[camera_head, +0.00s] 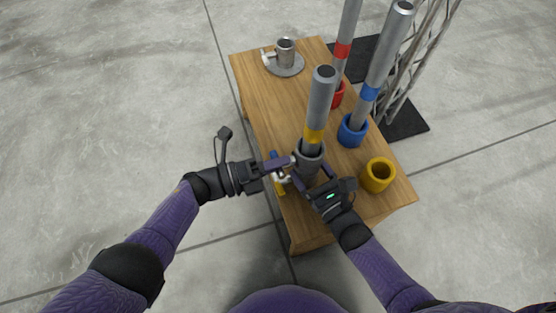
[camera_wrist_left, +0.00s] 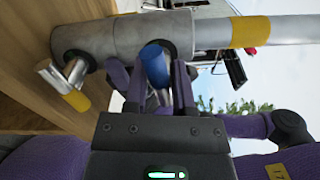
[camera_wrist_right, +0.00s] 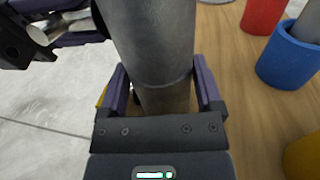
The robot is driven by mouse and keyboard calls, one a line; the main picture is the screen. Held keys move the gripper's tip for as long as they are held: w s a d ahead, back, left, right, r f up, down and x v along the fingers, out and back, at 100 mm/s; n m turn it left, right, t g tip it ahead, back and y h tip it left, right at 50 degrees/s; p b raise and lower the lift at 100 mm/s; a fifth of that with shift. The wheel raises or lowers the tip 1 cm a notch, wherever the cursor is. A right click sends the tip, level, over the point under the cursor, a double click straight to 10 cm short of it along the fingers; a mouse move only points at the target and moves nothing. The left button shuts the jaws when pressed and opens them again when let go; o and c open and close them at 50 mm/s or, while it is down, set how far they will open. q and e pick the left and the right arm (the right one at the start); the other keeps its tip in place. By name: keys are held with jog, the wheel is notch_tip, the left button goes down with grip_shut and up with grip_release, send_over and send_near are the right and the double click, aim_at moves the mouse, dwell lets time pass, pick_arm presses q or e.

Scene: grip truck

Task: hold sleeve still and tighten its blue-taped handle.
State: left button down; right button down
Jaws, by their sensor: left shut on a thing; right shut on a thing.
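The grey sleeve (camera_head: 309,158) stands upright on the wooden table, with a yellow-banded metal pole (camera_head: 320,100) in its top. My right gripper (camera_head: 318,183) is shut around the sleeve's body; the right wrist view shows the sleeve (camera_wrist_right: 155,45) between its fingers (camera_wrist_right: 163,85). The blue-taped handle (camera_wrist_left: 155,62) sticks out from the sleeve's side in the left wrist view. My left gripper (camera_wrist_left: 152,85) is shut on it, one finger on each side. A second handle with yellow tape (camera_wrist_left: 77,99) sits lower on the sleeve, clear of the left fingers.
A red holder (camera_head: 337,95) and a blue holder (camera_head: 352,132) with poles stand behind. An empty yellow holder (camera_head: 378,175) is at the right edge. A metal cup on a round plate (camera_head: 285,64) is at the far left. A truss (camera_head: 415,55) stands beyond the table (camera_head: 262,95).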

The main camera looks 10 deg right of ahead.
pick_arm(q)
jog(key=shift+m, duration=0.9)
jog(key=shift+c, duration=1.8)
grip_release()
jog(key=s+a, duration=0.1)
jog(key=a, duration=1.1)
jog(key=shift+s, duration=0.25)
